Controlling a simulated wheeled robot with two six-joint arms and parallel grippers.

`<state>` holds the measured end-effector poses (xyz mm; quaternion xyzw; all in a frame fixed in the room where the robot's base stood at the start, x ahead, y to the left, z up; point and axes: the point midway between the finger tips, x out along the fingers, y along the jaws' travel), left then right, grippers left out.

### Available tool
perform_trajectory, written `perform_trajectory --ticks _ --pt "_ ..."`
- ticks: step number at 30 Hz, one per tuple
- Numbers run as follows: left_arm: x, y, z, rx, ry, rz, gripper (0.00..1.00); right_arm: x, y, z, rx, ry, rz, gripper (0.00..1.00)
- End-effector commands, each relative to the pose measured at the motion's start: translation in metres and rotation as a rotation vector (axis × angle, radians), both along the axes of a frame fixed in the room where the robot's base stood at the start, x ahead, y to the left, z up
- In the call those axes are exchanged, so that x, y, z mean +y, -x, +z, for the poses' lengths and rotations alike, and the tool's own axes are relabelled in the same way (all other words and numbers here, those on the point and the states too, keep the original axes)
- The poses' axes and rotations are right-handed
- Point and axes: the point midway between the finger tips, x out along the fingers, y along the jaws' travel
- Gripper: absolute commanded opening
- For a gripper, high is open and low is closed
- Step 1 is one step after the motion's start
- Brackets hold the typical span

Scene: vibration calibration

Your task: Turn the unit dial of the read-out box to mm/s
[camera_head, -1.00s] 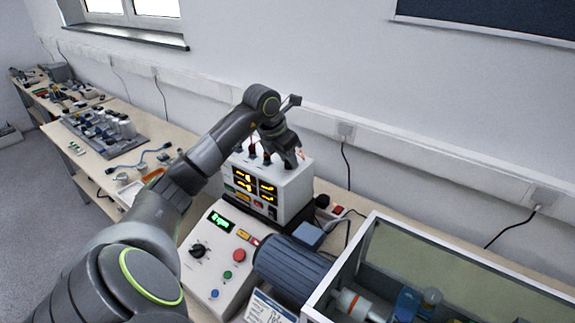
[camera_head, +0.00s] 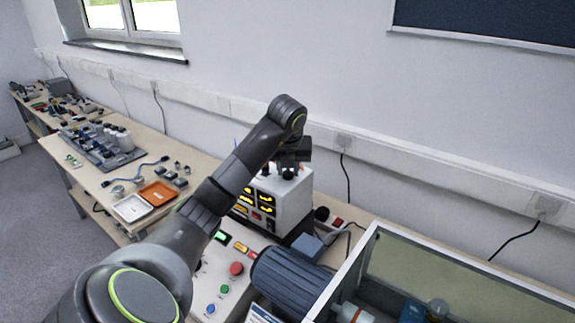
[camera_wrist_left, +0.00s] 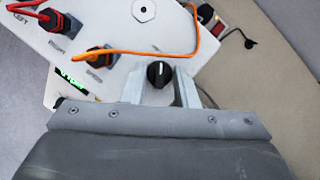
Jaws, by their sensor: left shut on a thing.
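The read-out box (camera_head: 294,204) is a white box with yellow lit displays on its front, standing at the back of the bench. My left gripper (camera_head: 288,172) is over its top, with the arm coming in from the left. In the left wrist view, the black unit dial (camera_wrist_left: 158,74) with a white pointer mark sits between the fingers of my left gripper (camera_wrist_left: 158,90), which is shut on it. The pointer mark is toward the top of that view. The dial's unit markings are not readable. My right gripper is not in view.
Red and black plugs (camera_wrist_left: 100,60) with red and orange cables stand on the box top beside the dial. In front is a console with a red button (camera_head: 236,268). A blue motor (camera_head: 288,280) and a framed enclosure (camera_head: 345,270) stand to the right.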

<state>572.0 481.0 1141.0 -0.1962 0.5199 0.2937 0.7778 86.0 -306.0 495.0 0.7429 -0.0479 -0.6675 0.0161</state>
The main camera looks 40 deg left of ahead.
Motion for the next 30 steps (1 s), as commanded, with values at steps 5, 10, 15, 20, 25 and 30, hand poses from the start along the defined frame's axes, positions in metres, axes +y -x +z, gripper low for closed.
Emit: perform_trajectory --ticks 5,10,15,20,25,30 --pt "-0.0003 -0.0007 0.0025 -0.002 0.000 0.066 0.04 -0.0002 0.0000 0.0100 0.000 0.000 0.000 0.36" --pt "-0.0004 -0.0009 0.0012 -0.002 0.001 0.096 0.04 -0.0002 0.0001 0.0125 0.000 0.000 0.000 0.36" --pt "-0.0001 -0.0008 0.0005 -0.002 -0.001 0.105 0.04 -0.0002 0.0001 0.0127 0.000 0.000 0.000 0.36" --pt "-0.0001 -0.0008 0.0005 -0.002 -0.001 0.105 0.04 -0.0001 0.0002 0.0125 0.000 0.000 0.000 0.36" --pt "-0.0001 -0.0007 0.0004 -0.002 -0.001 0.104 0.34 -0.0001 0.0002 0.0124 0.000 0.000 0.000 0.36" --pt "-0.0001 -0.0006 0.0003 -0.001 0.000 0.103 0.48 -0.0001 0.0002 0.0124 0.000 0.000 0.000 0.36"
